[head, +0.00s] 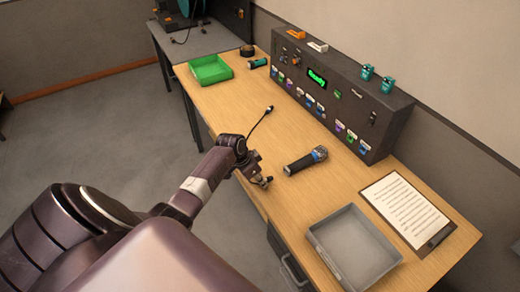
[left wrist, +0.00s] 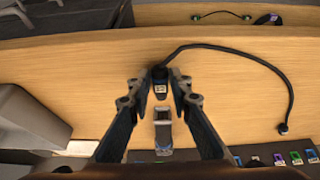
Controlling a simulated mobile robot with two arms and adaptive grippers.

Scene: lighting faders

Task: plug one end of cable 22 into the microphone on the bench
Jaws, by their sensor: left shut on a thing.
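The microphone (head: 305,160), dark with a blue band, lies on the bench (head: 238,107). My left gripper (head: 262,180) is at the bench's front edge, left of the microphone. In the wrist view its fingers (left wrist: 166,92) are shut on a black cable plug (left wrist: 160,76) with a small label, too small to read surely. Plug and microphone appear apart. The cable (left wrist: 258,61) curves away to a free end, also seen in the head view (head: 268,110). My right gripper is not in view.
A grey tray (head: 316,238) and a clipboard (head: 408,206) lie right of the microphone. A dark fader console (head: 390,107) stands along the back. A green tray (head: 210,69) sits at the far left. Bench between the green tray and microphone is mostly clear.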

